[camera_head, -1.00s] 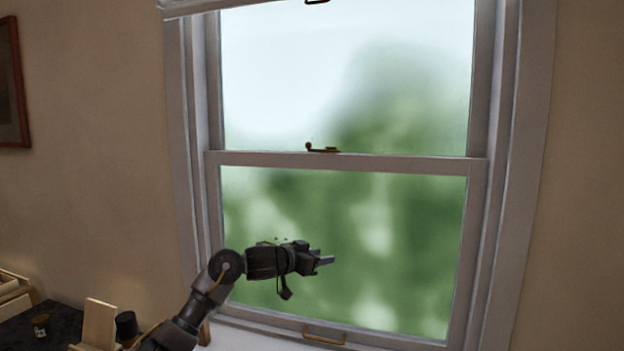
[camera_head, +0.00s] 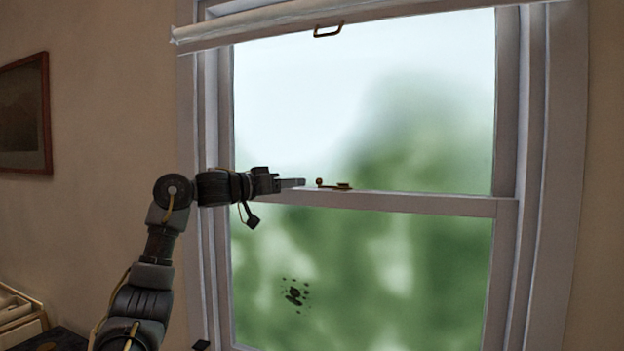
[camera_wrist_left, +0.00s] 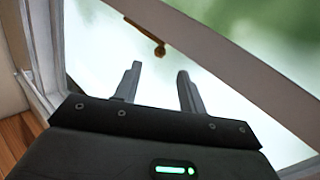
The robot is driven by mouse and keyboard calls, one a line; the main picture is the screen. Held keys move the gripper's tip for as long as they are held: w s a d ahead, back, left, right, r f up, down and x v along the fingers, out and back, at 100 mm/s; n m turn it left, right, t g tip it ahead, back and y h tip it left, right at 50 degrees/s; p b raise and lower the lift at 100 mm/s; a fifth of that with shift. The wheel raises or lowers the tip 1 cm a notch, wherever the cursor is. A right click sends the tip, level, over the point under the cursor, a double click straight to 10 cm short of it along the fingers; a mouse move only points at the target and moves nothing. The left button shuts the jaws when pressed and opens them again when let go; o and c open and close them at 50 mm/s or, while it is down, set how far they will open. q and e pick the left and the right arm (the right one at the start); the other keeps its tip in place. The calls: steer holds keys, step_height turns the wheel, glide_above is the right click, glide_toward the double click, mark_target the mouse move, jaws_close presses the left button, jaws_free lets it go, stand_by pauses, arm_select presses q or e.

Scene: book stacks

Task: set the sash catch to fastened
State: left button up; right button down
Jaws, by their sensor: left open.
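The brass sash catch (camera_head: 334,185) sits on top of the meeting rail (camera_head: 420,203) in the middle of the window. Its lever lies along the rail, with the round knob at the left end. My left gripper (camera_head: 303,183) is just left of the knob, at about rail height, pointing right. In the left wrist view, the two fingers (camera_wrist_left: 158,80) are spread apart with nothing between them. The catch (camera_wrist_left: 147,36) shows beyond the fingertips there, knob nearest, apart from them. My right gripper is in no view.
A rolled blind (camera_head: 260,31) with a pull handle (camera_head: 328,30) hangs at the window top. Dark specks (camera_head: 295,293) show on the lower pane. A framed picture (camera_head: 24,113) hangs on the left wall. The space right of the catch is clear.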

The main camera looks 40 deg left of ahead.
mark_target(316, 182)
arm_select(q)
steer(key=p+x, duration=0.2)
steer(key=x, duration=0.4)
steer(key=shift+r, duration=0.1)
steer(key=shift+w+d, duration=0.15)
steer(key=shift+w, duration=0.45)
jaws_close()
